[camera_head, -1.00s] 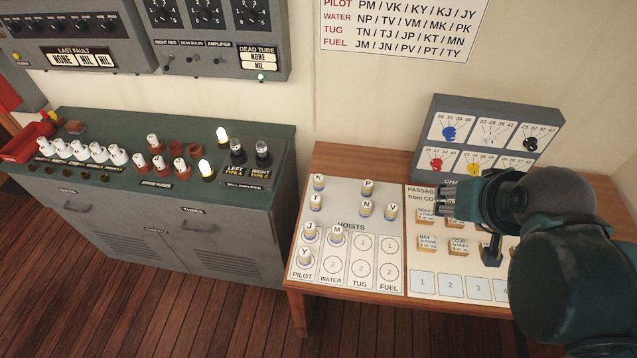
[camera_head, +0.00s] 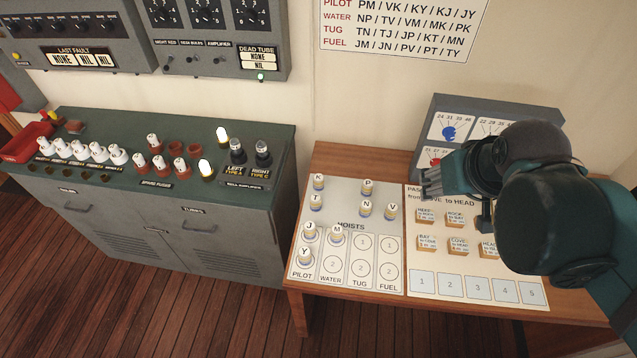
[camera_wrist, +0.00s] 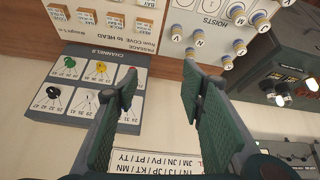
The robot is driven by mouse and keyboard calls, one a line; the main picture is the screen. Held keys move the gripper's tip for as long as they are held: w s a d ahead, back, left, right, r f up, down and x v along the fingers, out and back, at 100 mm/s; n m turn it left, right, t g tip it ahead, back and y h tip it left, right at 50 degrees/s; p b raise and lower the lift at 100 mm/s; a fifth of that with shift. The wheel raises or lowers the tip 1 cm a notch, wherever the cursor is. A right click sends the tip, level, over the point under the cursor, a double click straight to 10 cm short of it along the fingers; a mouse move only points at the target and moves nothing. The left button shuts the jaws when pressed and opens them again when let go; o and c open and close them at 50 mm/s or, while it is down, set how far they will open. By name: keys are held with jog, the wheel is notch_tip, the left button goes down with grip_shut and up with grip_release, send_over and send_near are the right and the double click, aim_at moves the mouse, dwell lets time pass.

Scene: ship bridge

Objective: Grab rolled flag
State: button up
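The rolled flags are short cream-and-blue rolls with lettered tops, standing upright on the white hoists board (camera_head: 345,205). Flags K (camera_head: 318,182), T (camera_head: 316,202), P (camera_head: 367,187), N (camera_head: 366,209) and V (camera_head: 392,211) stand on its upper part. Flags J (camera_head: 309,232), M (camera_head: 336,236) and Y (camera_head: 305,256) stand in the pilot and water columns. My gripper (camera_head: 432,186) is right of the flags, above the table. In the wrist view my gripper (camera_wrist: 160,73) is open and empty, its fingers wide apart. Flags including V (camera_wrist: 177,35) show beyond the fingertips, apart from them.
The channels box (camera_head: 433,115) stands at the table's back, partly hidden by my arm. Small lettered blocks (camera_head: 427,243) stand on the passage board (camera_head: 415,280), right of the flags. A grey cabinet (camera_head: 180,235) with tubes and bulbs stands left of the table.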

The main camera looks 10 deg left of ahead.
jog(key=w+a+f+n+g, duration=0.1)
jog(key=w+a+n+g, duration=0.1)
jog(key=w+a+n, duration=0.35)
jog(key=n+g+p, duration=0.1)
jog(key=n+g, duration=0.3)
jog(key=n, duration=0.4)
send_over(319, 177)
jog(key=f, duration=1.3)
jog(key=d+f, duration=0.1)
jog(key=f, duration=0.6)
jog(key=shift+s+f, duration=0.2)
jog(key=shift+a+f, duration=0.4)
jog(key=shift+f, duration=0.1)
jog(key=shift+f, duration=1.25)
jog(key=shift+f, duration=0.1)
jog(key=shift+w+a+f, duration=0.1)
jog(key=shift+f, duration=2.4)
